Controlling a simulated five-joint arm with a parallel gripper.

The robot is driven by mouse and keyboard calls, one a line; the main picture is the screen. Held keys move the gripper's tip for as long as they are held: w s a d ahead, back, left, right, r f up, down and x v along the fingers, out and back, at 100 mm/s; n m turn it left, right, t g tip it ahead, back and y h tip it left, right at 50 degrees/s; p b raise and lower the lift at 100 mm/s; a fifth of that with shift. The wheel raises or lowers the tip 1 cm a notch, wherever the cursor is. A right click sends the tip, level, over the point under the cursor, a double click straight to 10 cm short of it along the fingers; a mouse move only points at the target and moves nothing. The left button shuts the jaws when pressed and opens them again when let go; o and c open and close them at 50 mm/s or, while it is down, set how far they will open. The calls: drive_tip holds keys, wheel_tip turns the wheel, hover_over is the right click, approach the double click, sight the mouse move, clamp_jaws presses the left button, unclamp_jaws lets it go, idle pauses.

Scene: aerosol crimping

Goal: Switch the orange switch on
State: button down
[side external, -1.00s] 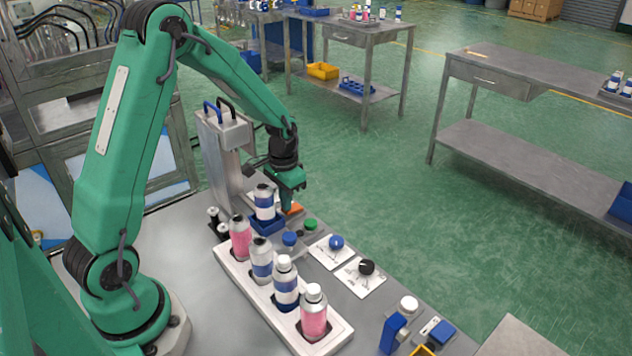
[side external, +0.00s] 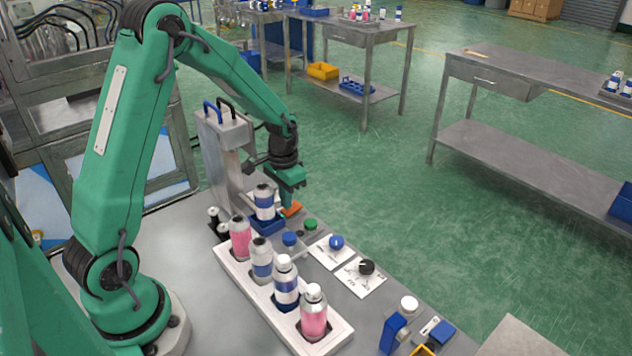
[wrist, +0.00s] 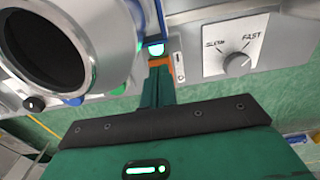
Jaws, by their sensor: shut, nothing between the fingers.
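The orange switch (side external: 292,209) sits on the bench beside the blue holder, at the foot of the grey crimping machine. It also shows in the wrist view (wrist: 160,61) as a small orange strip next to a pale plate with marks. My gripper (side external: 286,205) points down just at the switch, its fingers shut with nothing between them. In the wrist view the green fingers (wrist: 157,88) end right below the orange strip. The fingers hide part of the switch, and I cannot tell whether they touch it or which way it is set.
A can stands in the blue holder (side external: 267,224). A white rack (side external: 236,262) with several cans is in front. A green button (side external: 310,225), a blue knob (side external: 336,242) and a black knob (side external: 366,267) lie to the right. A SLOW–FAST dial (wrist: 236,63) shows in the wrist view.

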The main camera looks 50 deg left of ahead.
drive_tip(key=shift+r, duration=2.25)
drive_tip(key=shift+r, duration=0.15)
wheel_tip(320, 180, up, 5)
hover_over(286, 212)
drive_tip(key=shift+w+a, duration=0.1)
drive_tip(key=shift+w, duration=0.05)
drive_tip(key=s+d+r+t, duration=0.2)
drive_tip(key=s+d+r, duration=0.3)
drive_tip(key=s, duration=0.4)
drive_tip(key=s+d+r+t, duration=0.3)
drive_tip(key=s+d+r, duration=0.2)
drive_tip(key=s, duration=0.4)
drive_tip(key=shift+s+d+r+t, duration=0.2)
drive_tip(key=shift+d+r+t, duration=0.1)
drive_tip(key=shift+r, duration=0.45)
